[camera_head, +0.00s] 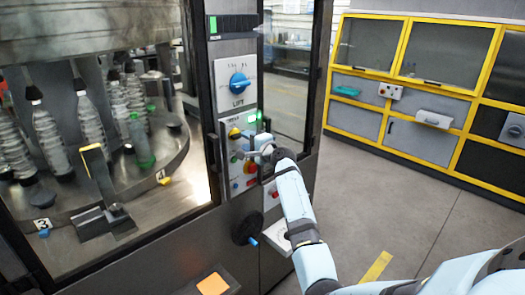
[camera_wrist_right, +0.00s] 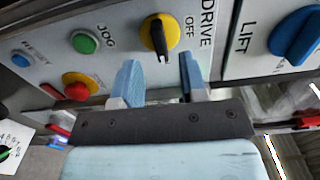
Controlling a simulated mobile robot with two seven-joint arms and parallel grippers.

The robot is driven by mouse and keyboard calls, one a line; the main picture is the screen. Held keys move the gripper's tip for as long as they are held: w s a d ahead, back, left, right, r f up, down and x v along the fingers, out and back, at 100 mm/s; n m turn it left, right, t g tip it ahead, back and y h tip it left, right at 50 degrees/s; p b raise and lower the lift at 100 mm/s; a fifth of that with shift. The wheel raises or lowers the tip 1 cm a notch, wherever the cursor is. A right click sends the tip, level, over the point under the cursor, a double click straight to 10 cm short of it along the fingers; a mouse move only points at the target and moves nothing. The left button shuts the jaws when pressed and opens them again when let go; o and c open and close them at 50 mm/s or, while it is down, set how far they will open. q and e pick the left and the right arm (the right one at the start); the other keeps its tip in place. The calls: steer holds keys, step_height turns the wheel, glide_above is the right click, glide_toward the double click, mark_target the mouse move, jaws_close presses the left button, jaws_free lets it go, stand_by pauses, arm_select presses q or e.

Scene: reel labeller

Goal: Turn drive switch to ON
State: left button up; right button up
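The drive switch (camera_wrist_right: 158,35) is a black knob on a yellow base, beside the printed words DRIVE and OFF in the right wrist view. In the head view its yellow part (camera_head: 234,132) shows on the control panel, just left of my right gripper (camera_head: 257,149). My right gripper (camera_wrist_right: 160,75) is open, with blue fingers pointing at the panel. The knob lies between the finger lines, just beyond the tips, with space on both sides. Contact is not visible. My left gripper is in neither view.
The blue LIFT knob (camera_wrist_right: 297,35) is right of the drive switch. The green JOG button (camera_wrist_right: 84,42) and red stop button (camera_wrist_right: 78,88) on yellow are to its left. A black handwheel (camera_head: 245,228) sits below the panel. Floor (camera_head: 400,225) at right is clear.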

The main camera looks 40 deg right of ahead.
steer(key=s+b, duration=0.1)
steer(key=s, duration=0.9)
steer(key=shift+s+d+b, duration=0.15)
steer(key=shift+d+b, duration=0.25)
steer(key=s+a+f+n+g, duration=0.2)
steer(key=s+a+f+n, duration=0.4)
steer(key=f, duration=0.5)
steer(key=s+a+f+n+g, duration=0.25)
steer(key=s+a+f, duration=0.35)
steer(key=f, duration=0.5)
steer(key=s+a+f+n+g+y, duration=0.1)
steer(key=s+a+f+n, duration=0.5)
steer(key=s+a, duration=0.3)
steer(key=s+a+f+n+g, duration=0.1)
steer(key=s+a+f+n, duration=0.4)
steer(key=s+a, duration=0.5)
steer(key=s+f, duration=0.2)
steer(key=s, duration=0.2)
steer(key=shift+a+f+n+y, duration=0.2)
steer(key=shift+f+n+y, duration=0.05)
steer(key=shift+n+y, duration=0.15)
steer(key=shift+g, duration=0.25)
